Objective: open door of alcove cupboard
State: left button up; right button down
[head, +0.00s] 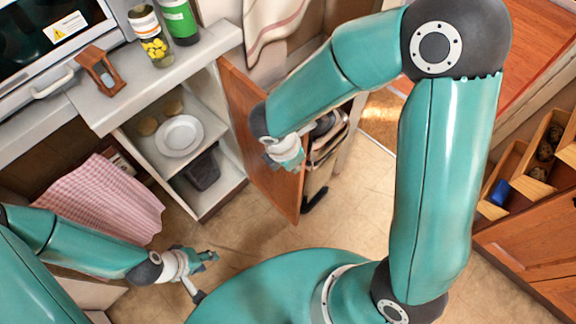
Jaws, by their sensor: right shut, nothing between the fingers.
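The alcove cupboard (205,208) stands at the upper left under the worktop, with pale walls and shelves. Its brown wooden door (236,97) is swung wide open to the right of the opening, showing the inside. My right gripper (290,157) is at the door's right-hand face, shut and empty. Whether it touches the door I cannot tell; my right arm hides part of the door. My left gripper (204,275) is low at the left, in front of the cupboard and apart from it, fingers spread and empty.
Inside the cupboard are a white plate (180,135), round brown items and a dark container (202,170). Jars and a green tin (180,20) stand on the worktop (205,55). A pink checked cloth (105,195) hangs left. A bin-like thing (328,143) stands behind the door.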

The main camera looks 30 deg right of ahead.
jog(key=shift+r, duration=0.1)
jog(key=w+p+v, duration=0.1)
jog(key=p+v, duration=0.7)
jog(key=v, duration=0.2)
jog(key=s+a+f+m+y, duration=0.1)
jog(key=s+f+m+y, duration=0.2)
jog(key=f+m, duration=0.6)
jog(key=s+a+f+m+y, duration=0.1)
jog(key=s+f+m+y, duration=0.2)
jog(key=f+m, duration=0.7)
jog(key=s+m, duration=0.2)
jog(key=m, duration=0.1)
jog(key=shift+a+f+y, duration=0.35)
jog(key=shift+y, duration=0.05)
